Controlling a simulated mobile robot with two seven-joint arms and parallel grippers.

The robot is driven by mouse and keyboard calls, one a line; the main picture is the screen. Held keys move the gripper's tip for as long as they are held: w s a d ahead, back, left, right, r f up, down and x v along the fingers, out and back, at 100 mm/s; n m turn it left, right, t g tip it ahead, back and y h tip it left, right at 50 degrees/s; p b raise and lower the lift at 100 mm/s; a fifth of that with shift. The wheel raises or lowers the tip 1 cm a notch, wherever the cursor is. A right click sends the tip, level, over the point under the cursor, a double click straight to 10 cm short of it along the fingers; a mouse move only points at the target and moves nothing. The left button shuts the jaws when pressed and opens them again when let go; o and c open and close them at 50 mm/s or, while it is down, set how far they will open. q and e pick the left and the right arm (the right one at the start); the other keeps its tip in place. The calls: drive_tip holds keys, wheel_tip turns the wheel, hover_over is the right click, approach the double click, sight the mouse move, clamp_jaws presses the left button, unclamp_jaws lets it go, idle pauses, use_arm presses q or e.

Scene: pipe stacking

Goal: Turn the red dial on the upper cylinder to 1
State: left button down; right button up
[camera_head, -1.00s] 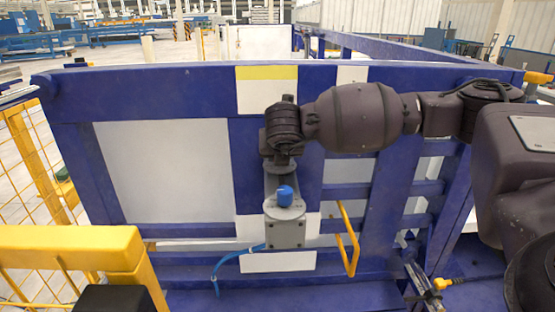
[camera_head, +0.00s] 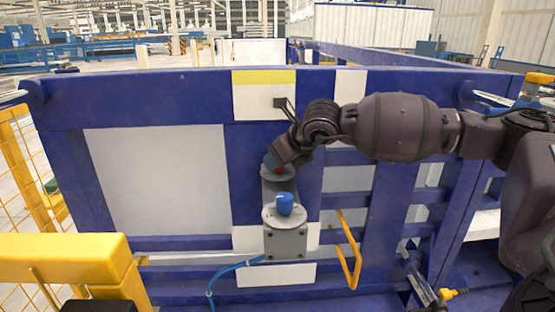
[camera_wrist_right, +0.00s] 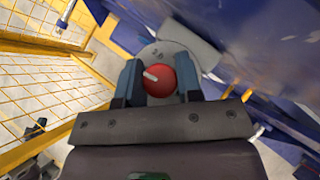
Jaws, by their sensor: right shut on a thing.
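The red dial (camera_wrist_right: 172,80) sits on a round grey plate (camera_wrist_right: 165,50) in the right wrist view. Its white mark points to the upper left there; small dark characters on the plate are too blurred to read. My right gripper (camera_wrist_right: 160,80) has its two blue-grey fingers on either side of the dial, shut on it.
A blue dial (camera_head: 284,203) tops the lower grey cylinder (camera_head: 286,242) just in front. A yellow bent handle (camera_head: 350,255) stands to its right. A blue frame (camera_head: 150,95) rises behind, and a yellow rail (camera_head: 65,258) is at the front left.

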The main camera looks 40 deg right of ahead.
idle(0.7)
drive_tip(key=o, duration=0.9)
drive_tip(key=shift+o, duration=0.2)
drive_tip(key=shift+s+r, duration=0.1)
drive_tip(key=shift+s+d+r, duration=0.1)
drive_tip(key=shift+s+r, duration=0.1)
drive_tip(key=shift+r, duration=0.05)
drive_tip(key=p+v, duration=0.1)
drive_tip(key=v, duration=0.9)
drive_tip(key=shift+p, duration=0.3)
drive_tip(key=shift+d+f, duration=0.15)
